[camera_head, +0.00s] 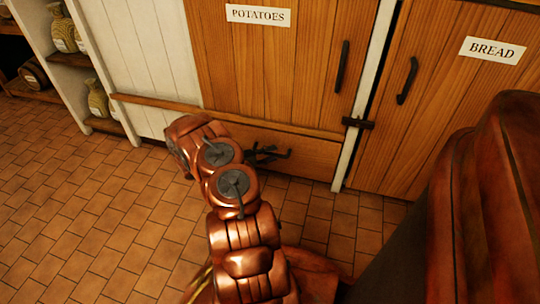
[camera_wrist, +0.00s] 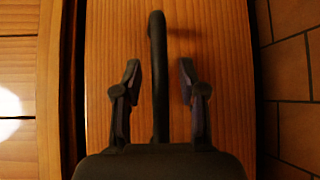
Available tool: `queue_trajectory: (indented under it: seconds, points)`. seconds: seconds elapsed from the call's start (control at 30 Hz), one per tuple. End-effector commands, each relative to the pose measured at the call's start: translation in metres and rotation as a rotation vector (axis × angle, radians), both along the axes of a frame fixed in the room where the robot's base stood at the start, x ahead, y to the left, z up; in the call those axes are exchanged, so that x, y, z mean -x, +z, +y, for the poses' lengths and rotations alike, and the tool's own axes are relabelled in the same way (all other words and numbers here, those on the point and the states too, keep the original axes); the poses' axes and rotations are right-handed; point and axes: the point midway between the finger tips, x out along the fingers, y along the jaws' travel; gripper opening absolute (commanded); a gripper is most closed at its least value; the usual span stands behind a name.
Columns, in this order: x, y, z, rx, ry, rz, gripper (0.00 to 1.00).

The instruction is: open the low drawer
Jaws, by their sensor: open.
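The low drawer (camera_head: 312,155) is a wide wooden front close to the floor, under the POTATOES cupboard door, and looks shut. Its wooden front (camera_wrist: 112,40) fills the middle of the wrist view. Its dark bar handle (camera_wrist: 157,50) runs upright in the wrist view, between the two fingers. My gripper (camera_wrist: 160,85) is open, one finger on each side of the handle, with a gap visible on both sides. In the head view my gripper (camera_head: 268,154) is at the drawer front, partly hidden by my arm, and the handle is hard to tell from the fingers.
Above the drawer is the POTATOES door (camera_head: 270,70) with a dark handle. To the right is the BREAD door (camera_head: 430,110), with a dark latch (camera_head: 357,123) between them. Shelves with jars (camera_head: 97,100) stand left. The tiled floor (camera_head: 90,220) is clear at left.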

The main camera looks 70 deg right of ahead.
Motion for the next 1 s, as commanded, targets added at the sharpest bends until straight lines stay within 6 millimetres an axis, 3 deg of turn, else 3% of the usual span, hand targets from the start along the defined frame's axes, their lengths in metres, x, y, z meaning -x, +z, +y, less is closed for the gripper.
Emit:
queue_trajectory:
  seconds: [0.07, 0.47, 1.0]
  points:
    - [-0.0001, 0.0001, 0.0001, 0.0, 0.0, 0.0, 0.41]
    - [0.0, -0.0002, 0.0003, 0.0, 0.0, 0.0, 0.01]
    - [-0.0003, -0.0002, 0.0008, -0.001, 0.0, 0.001, 0.0]
